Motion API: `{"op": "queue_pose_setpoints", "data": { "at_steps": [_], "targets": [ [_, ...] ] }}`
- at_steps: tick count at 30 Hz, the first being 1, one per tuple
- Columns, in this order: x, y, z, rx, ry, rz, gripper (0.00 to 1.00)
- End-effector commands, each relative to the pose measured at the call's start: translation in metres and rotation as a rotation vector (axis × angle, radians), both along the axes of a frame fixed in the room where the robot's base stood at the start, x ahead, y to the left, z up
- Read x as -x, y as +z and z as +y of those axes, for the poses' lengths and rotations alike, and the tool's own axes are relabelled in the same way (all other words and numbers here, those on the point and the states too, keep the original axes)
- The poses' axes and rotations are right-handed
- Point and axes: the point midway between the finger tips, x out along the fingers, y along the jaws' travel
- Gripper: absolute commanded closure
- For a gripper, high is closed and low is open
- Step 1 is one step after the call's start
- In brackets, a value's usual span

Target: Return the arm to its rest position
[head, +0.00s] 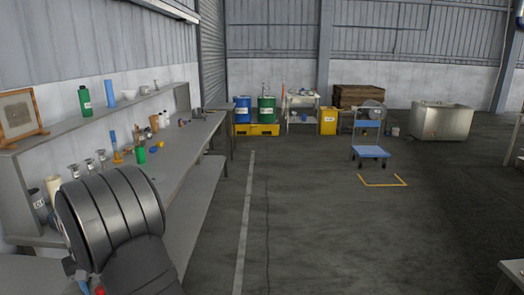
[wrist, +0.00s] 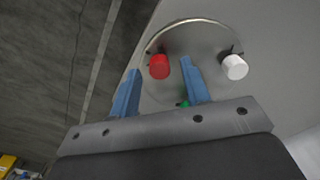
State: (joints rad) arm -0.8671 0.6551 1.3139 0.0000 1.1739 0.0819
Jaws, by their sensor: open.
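My gripper (wrist: 161,67) shows in the wrist view, with two blue fingers spread apart and nothing clasped between them. Beyond the fingertips is a round grey metal disc (wrist: 205,38), seen at a slant. A red cap (wrist: 159,67) on the disc shows between the fingertips; the gap in depth cannot be told. A white cap (wrist: 235,67) sits to the right of the fingers. A small green piece (wrist: 184,104) is partly hidden behind the right finger. In the head view my dark arm fills the lower left, and my gripper cannot be made out there.
A long grey workbench (head: 198,140) with bottles and glassware runs along the left wall. A green bottle (head: 84,97) stands on its raised shelf. Blue and green drums (head: 266,109), a blue trolley (head: 370,151) and a metal tank (head: 441,122) stand far back. The middle floor is clear.

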Motion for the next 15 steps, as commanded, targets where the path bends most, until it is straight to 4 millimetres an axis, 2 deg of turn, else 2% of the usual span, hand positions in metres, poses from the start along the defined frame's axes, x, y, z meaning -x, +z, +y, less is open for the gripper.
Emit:
{"op": "queue_pose_setpoints", "data": {
  "at_steps": [5, 15],
  "targets": [
    [-0.001, 0.028, 0.001, -0.005, 0.0, -0.004, 0.57],
    [-0.001, 0.096, 0.001, -0.006, 0.0, -0.004, 0.57]
  ]
}}
